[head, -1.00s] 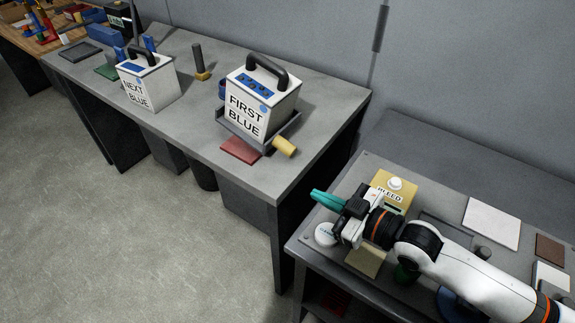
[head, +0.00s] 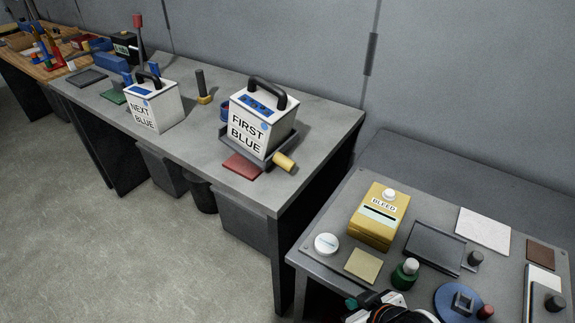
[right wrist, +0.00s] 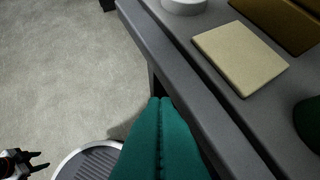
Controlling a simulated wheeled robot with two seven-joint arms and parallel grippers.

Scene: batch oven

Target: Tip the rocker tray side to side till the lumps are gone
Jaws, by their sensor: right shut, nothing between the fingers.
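The grey rocker tray (head: 257,157) with a yellow handle (head: 285,162) sits on the long grey bench. A white box marked FIRST BLUE (head: 250,125) stands on it, and no lumps are visible. My right gripper (head: 354,302) is at the bottom edge of the head view, well apart from the tray. In the right wrist view its teal fingers (right wrist: 160,110) are shut together and empty, beside the edge of the small table. My left gripper (right wrist: 38,161) shows only in the right wrist view, at lower left, its dark fingers apart and empty.
A NEXT BLUE box (head: 153,105) stands left of the tray, and a red pad (head: 241,166) lies before it. The nearer table (head: 325,268) holds a yellow BLEED box (head: 379,218), a white round puck (head: 326,244) and a green bottle (head: 405,272). Floor is clear at left.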

